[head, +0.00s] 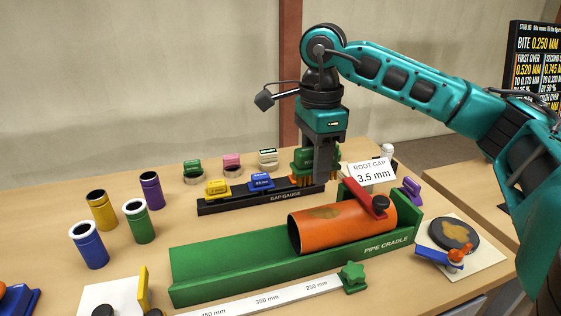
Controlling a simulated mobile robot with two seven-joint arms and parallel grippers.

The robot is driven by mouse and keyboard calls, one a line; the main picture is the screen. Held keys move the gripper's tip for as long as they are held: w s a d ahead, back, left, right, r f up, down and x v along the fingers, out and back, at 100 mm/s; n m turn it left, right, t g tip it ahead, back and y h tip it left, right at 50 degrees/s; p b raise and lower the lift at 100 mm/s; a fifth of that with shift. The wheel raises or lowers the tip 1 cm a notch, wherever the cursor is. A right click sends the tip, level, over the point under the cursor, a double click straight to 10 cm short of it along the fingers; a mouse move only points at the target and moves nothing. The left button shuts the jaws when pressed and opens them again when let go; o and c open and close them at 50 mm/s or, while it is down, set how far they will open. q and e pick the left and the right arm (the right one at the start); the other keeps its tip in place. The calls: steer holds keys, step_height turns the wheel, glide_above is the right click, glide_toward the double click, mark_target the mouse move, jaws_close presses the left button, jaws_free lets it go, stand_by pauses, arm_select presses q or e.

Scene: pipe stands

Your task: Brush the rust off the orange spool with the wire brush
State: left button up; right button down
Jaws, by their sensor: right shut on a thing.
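The orange spool (345,229) lies on its side in the right part of the green pipe cradle (215,262). A brownish rust patch shows on its upper surface, and a red clamp arm (365,196) rests over its right end. My right gripper (322,168) points down behind the spool, shut on the wire brush (302,160), a green block with orange-brown bristles at its lower side. The brush is apart from the spool, near the right end of the gap gauge rack; the gripper partly hides it. My left gripper is not in view.
The black gap gauge rack (262,198) with coloured blocks stands behind the cradle. Several coloured cups, including a yellow one (102,211), stand at left. A "ROOT GAP 3.5 mm" sign (371,173) stands close right of my gripper. A dark disc (453,234) lies at right.

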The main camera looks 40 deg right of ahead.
steer(key=shift+d, duration=0.5)
steer(key=shift+s+r, duration=0.1)
steer(key=b, duration=0.4)
glide_above(316, 213)
step_height(316, 213, down, 6)
steer(key=shift+r, duration=0.2)
steer(key=shift+f+b, duration=0.75)
steer(key=shift+f, duration=0.25)
steer(key=shift+f+b, duration=0.75)
